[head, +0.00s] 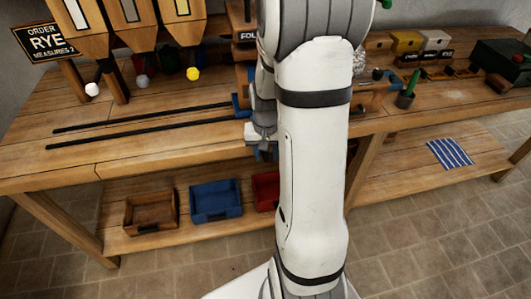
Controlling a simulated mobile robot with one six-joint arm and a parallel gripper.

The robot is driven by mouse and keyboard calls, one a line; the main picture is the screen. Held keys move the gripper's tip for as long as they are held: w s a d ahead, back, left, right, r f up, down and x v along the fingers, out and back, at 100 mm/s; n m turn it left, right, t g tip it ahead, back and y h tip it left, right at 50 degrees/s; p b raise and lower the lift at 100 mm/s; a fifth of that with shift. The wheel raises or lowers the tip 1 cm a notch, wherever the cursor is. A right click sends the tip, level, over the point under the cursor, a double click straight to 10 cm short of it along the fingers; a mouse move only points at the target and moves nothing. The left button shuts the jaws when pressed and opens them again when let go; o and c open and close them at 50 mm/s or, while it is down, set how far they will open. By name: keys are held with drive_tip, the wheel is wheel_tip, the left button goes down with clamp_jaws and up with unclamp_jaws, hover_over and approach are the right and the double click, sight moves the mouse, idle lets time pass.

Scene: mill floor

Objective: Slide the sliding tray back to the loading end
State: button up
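Two dark parallel rails (150,118) run along the wooden bench from the left towards my arm. The left stretch of the rails is bare. At their right end a small blue part (240,104) shows beside my arm; it may be an edge of the sliding tray, but most of it is hidden. My gripper (263,142) is low at the bench's front edge, close to this blue part and partly behind my own forearm. Its fingertips are not clear, so I cannot tell whether it is open or touches the tray.
Several wooden hoppers (135,22) with coloured knobs hang above the bench at the back left, beside an order sign (45,41) reading RYE. Brown (150,212), blue (215,201) and red (266,190) bins stand on the lower shelf.

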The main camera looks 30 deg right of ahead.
drive_tip(key=shift+c, duration=0.3)
clamp_jaws()
drive_tip(key=shift+a, duration=0.15)
